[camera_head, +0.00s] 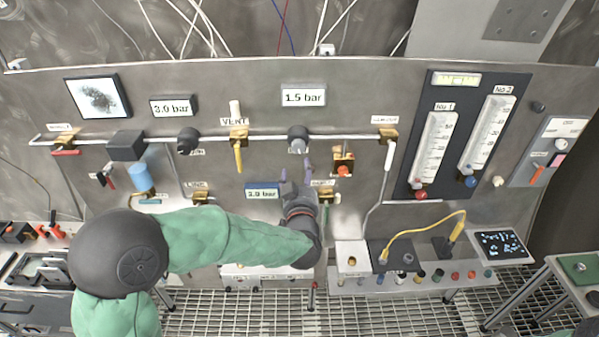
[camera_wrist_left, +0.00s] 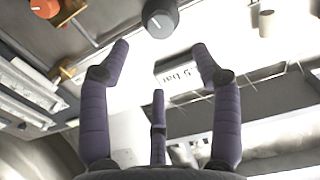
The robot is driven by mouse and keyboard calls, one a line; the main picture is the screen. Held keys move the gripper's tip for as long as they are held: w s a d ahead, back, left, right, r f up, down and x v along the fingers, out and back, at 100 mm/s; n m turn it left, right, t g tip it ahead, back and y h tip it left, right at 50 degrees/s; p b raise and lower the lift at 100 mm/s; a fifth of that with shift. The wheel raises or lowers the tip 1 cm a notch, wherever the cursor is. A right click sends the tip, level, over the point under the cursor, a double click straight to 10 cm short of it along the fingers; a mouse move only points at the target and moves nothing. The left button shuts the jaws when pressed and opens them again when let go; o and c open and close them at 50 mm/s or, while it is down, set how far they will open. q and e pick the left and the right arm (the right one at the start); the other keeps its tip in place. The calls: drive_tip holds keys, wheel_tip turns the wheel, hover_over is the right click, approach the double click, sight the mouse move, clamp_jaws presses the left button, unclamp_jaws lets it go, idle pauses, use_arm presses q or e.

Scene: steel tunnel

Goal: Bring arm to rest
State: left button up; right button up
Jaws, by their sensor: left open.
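My left arm in its green sleeve (camera_head: 235,238) reaches in from the left in the head view and stretches across the front of the grey panel (camera_head: 225,85). My left gripper (camera_head: 296,172) is open, its purple fingers pointing up just below the round black knob (camera_head: 298,136). Nothing shows between its fingers. The wrist view shows the same gripper (camera_wrist_left: 160,62) with spread fingers, the knob (camera_wrist_left: 160,17) beyond them and the "1.5 bar" label (camera_wrist_left: 180,75) behind. I cannot tell whether a fingertip touches the panel. My right gripper is not in view.
A pipe with valves, including a yellow-handled vent valve (camera_head: 238,155), runs along the panel. An orange knob (camera_head: 344,170) is close right of the gripper. Two flow gauges (camera_head: 434,150) stand further right. A low shelf (camera_head: 430,287) holds a yellow cable (camera_head: 425,229). Grating floor lies below.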

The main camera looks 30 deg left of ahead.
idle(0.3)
use_arm(q)
drive_tip(key=s+d+f+m+g+h+b, duration=0.15)
drive_tip(key=d+f+g+h+b, duration=0.35)
drive_tip(key=f, duration=1.3)
drive_tip(key=d+f+m+h+b, duration=0.2)
drive_tip(key=d+f+h+b, duration=0.3)
drive_tip(key=f, duration=1.2)
drive_tip(key=s+d+f+g+h+b, duration=0.1)
drive_tip(key=s+d+f+g+b, duration=0.2)
drive_tip(key=s+f, duration=0.8)
drive_tip(key=s+d+f+g+h+b, duration=0.2)
drive_tip(key=s+d+f+g+b, duration=0.2)
drive_tip(key=s+d+f, duration=0.5)
wheel_tip(320, 180, down, 8)
drive_tip(key=s+g, duration=0.2)
drive_tip(key=shift+s+d+m+g+h, duration=0.2)
drive_tip(key=shift+s+m+g+h, duration=0.1)
drive_tip(key=shift+m+g, duration=0.1)
drive_tip(key=shift+w, duration=0.1)
